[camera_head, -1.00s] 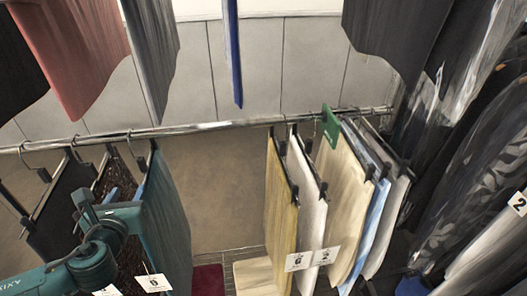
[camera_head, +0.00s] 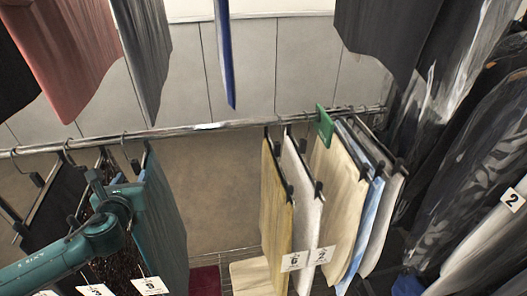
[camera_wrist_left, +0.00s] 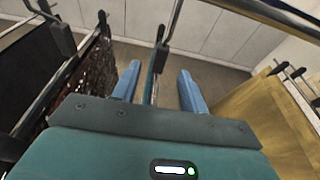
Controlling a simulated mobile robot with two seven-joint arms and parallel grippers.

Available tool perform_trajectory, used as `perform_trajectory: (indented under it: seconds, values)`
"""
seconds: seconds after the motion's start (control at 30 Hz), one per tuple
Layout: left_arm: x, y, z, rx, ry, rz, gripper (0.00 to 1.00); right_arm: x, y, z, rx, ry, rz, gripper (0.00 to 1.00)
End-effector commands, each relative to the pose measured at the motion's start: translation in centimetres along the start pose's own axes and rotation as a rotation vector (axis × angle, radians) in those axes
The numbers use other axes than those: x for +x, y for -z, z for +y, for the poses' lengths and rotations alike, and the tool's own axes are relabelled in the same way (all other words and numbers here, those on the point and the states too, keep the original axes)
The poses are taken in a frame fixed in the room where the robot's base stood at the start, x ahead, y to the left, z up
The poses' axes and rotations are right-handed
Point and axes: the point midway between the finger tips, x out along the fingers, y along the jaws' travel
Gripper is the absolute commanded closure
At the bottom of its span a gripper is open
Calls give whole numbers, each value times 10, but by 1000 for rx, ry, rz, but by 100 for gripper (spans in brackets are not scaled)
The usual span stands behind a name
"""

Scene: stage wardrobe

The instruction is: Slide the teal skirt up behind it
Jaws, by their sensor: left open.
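The teal skirt (camera_head: 165,230) hangs from the rail in the head view, at the right end of the left group of garments. My left gripper (camera_head: 128,184) is beside its upper left edge, partly hidden behind my own wrist. In the left wrist view the two blue fingers of the gripper (camera_wrist_left: 160,88) stand apart. A hanger's dark clip and a thin edge-on strip of the teal skirt (camera_wrist_left: 150,92) show between them. I cannot tell whether either finger touches it. My right gripper is not in view.
The metal rail (camera_head: 220,126) runs across. A bare stretch of it separates the teal skirt from a mustard garment (camera_head: 275,205), a white one (camera_head: 303,215) and a cream one (camera_head: 338,190). A green divider (camera_head: 324,125) sits on the rail. A brown sequinned garment (camera_head: 100,255) hangs left of the teal skirt.

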Motion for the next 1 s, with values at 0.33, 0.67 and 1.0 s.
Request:
perform_trajectory:
  seconds: [0.33,0.67,1.0]
  values:
    - [28,-1,0,-1,-1,-1,56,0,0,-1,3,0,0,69]
    - [55,0,0,-1,0,0,56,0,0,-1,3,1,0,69]
    - [59,0,-24,-2,2,0,56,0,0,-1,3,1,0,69]
